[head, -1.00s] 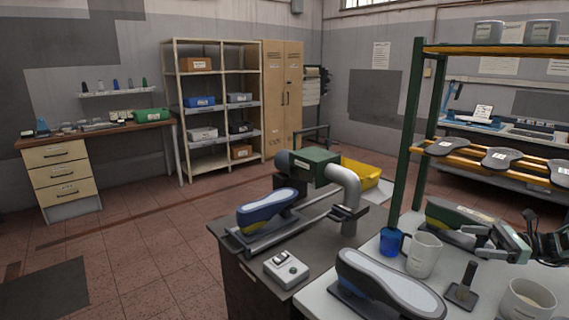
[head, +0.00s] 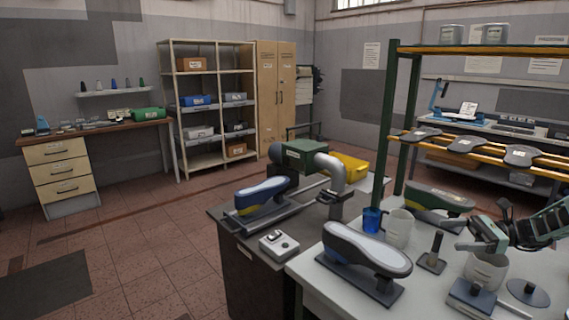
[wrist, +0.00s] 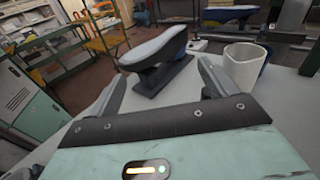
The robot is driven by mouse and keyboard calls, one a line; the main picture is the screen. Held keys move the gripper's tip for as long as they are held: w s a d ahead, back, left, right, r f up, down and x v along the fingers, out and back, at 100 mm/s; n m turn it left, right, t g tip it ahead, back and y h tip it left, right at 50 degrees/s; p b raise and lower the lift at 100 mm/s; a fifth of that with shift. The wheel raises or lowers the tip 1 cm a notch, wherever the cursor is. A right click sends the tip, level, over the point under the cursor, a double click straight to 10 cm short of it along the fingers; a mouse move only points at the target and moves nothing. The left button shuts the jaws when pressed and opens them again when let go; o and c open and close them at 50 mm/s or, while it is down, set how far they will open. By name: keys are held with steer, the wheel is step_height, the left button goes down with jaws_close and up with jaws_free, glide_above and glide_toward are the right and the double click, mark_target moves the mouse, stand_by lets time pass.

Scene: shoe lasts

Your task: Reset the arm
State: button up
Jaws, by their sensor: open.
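My gripper (head: 478,246) is at the right of the head view, above the white table (head: 330,286). In the wrist view its two fingers (wrist: 163,88) are apart with nothing between them. Beyond the fingers, a shoe last with a grey top (wrist: 156,50) stands on its dark base on the table. The same shoe last (head: 366,250) shows in the head view, to the left of my gripper. A white mug (wrist: 243,66) stands beyond my right finger in the wrist view.
Near my gripper are a white cup (head: 486,270), a dark upright tool (head: 433,252), a blue cup (head: 372,220) and a green-sided last (head: 438,198). A green post (head: 393,130) of the rack rises behind. A dark bench (head: 222,213) holds a green machine (head: 303,154) and a blue last (head: 262,194).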

steer(key=a+r+n+g+h, duration=0.1)
steer(key=a+n, duration=0.1)
steer(key=a, duration=0.4)
steer(key=s+a+n+g+h+b, duration=0.1)
steer(key=a+n+g, duration=0.1)
steer(key=a, duration=0.4)
steer(key=a+r+n+g+h+b, duration=0.1)
steer(key=a+g, duration=0.1)
steer(key=a, duration=0.3)
steer(key=shift+s+a+r+n, duration=0.3)
steer(key=shift+s+a+n, duration=0.1)
steer(key=s+a+n+g+h+b, duration=0.3)
steer(key=s+a+n+h, duration=0.3)
steer(key=s+a, duration=0.6)
steer(key=s+a+f+n+t+h+b, duration=0.1)
steer(key=s+a+n+t+h+b, duration=0.1)
steer(key=s+n, duration=0.6)
steer(key=s+a+f+n+t+h+b, duration=0.1)
steer(key=s+a+n+h, duration=0.3)
steer(key=s+n, duration=0.4)
steer(key=s+t+h+b, duration=0.1)
steer(key=s, duration=0.6)
steer(key=shift+a+f, duration=0.25)
steer(key=shift+a, duration=0.05)
